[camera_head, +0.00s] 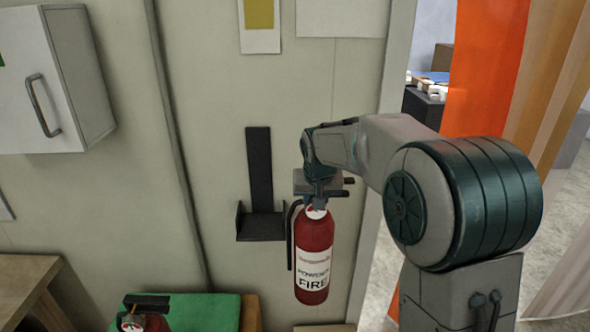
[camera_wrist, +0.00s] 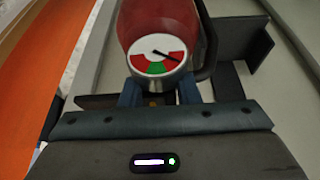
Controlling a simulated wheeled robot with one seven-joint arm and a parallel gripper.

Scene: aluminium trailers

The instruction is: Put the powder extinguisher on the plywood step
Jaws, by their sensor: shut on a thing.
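The powder extinguisher (camera_head: 313,262) is a red cylinder with a "POWDER FIRE" label and a black hose on its left side. It hangs upright from my gripper (camera_head: 319,188), in front of the wall and just right of an empty black bracket (camera_head: 260,190). My gripper is shut on its top. In the wrist view its red body and round gauge (camera_wrist: 158,56) show just beyond my gripper's fingers (camera_wrist: 160,93). A strip of light wood (camera_head: 325,328), perhaps the plywood step, shows at the bottom edge below the extinguisher; most of it is out of view.
A second red extinguisher (camera_head: 143,323) stands at the lower left by a green-topped surface (camera_head: 210,312) with a wooden edge. A wooden table (camera_head: 25,275) is at the far left. A white wall cabinet (camera_head: 55,85) hangs above. Orange strips (camera_head: 485,70) hang in the doorway at right.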

